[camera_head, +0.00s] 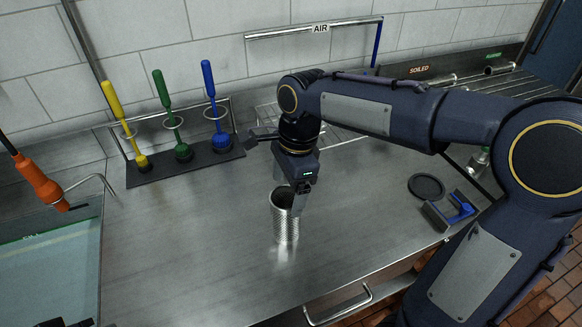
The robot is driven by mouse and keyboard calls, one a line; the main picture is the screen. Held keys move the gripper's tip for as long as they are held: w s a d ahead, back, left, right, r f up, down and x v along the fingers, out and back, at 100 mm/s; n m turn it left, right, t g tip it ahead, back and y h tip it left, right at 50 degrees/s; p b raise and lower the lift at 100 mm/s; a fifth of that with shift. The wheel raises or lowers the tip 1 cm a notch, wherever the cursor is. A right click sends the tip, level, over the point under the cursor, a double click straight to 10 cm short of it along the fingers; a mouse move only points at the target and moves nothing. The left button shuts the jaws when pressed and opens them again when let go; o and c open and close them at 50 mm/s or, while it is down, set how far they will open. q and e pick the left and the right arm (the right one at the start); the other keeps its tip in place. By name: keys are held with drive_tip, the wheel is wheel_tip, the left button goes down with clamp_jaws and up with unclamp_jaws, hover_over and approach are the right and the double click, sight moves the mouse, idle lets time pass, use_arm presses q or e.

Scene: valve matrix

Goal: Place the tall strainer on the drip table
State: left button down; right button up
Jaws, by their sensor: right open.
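The tall strainer (285,226), a perforated metal cylinder with an open top, stands upright on the steel counter in the middle of the head view. My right gripper (291,192) is over its rim, pointing down, with its jaws open. One finger overlaps the right side of the rim; I cannot tell if it touches. A ribbed metal surface (503,92) at the back right may be the drip table; it carries no clear name. Dark parts at the bottom left edge may be my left gripper (75,323), mostly cut off.
A dark rack (190,167) with yellow, green and blue brushes stands at the back left. An orange-handled tool (40,182) hangs beside a basin (48,265). A black disc (426,187) and a blue-grey block (450,211) lie to the right. The counter left of the strainer is clear.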

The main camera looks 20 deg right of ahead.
wheel_tip(320, 180, up, 5)
drive_tip(key=s+d+f+n+t+y, duration=0.1)
drive_tip(key=s+d+n+t, duration=0.1)
drive_tip(key=s+d+n, duration=0.45)
drive_tip(key=s+a+f+n+t+y, duration=0.1)
drive_tip(key=s+f+n+t, duration=0.2)
drive_tip(key=s+f+n, duration=0.3)
drive_tip(key=s+n, duration=0.3)
drive_tip(key=s, duration=0.1)
drive_tip(key=shift+a+t, duration=0.2)
drive_tip(key=shift+t, duration=0.2)
drive_tip(key=shift+n, duration=0.25)
